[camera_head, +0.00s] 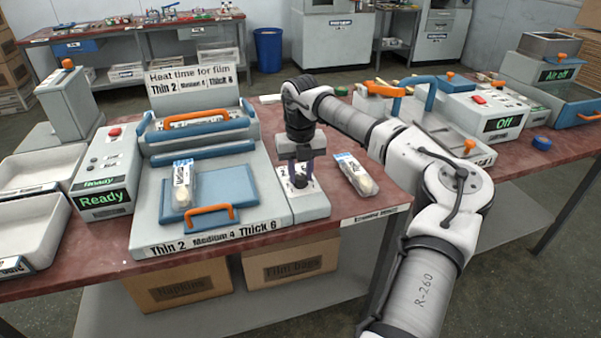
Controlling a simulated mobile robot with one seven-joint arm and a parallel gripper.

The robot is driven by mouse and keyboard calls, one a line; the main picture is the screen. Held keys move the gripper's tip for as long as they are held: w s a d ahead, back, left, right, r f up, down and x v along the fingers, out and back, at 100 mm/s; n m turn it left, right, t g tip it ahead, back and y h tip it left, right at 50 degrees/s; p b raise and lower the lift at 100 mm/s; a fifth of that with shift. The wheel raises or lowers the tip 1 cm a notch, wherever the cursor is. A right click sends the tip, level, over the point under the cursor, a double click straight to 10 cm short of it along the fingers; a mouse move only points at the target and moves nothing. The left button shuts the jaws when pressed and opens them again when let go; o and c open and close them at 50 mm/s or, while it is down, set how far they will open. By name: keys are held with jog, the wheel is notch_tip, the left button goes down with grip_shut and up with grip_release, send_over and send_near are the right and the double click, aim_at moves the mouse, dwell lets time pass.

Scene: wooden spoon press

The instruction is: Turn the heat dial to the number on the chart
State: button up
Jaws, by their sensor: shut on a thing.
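The chart (192,79) stands upright at the back of the grey sealing press (148,218). It reads "Heat time for film, Thin 2, Medium 4, Thick 6", and the press's front edge carries the same words. The heat dial is on the grey block (308,206) at the press's right side. My gripper (300,180) points down over this block with its fingers shut around the dial. The dial is mostly hidden between the fingers, so I cannot read its setting. A filled film bag (183,186) lies on the blue plate (226,188) of the press.
Another film bag (355,173) lies right of the dial block. A control box (106,170) showing "Ready" stands left of the press. A second machine (487,113) showing "Off" is at the right. White trays (30,228) fill the table's left end.

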aim_at(301, 176)
jog(key=shift+m, duration=0.3)
jog(key=o, duration=1)
jog(key=shift+c, duration=0.2)
jog(key=shift+r, duration=0.1)
notch_tip(301, 176, up, 14)
jog(key=b, duration=0.1)
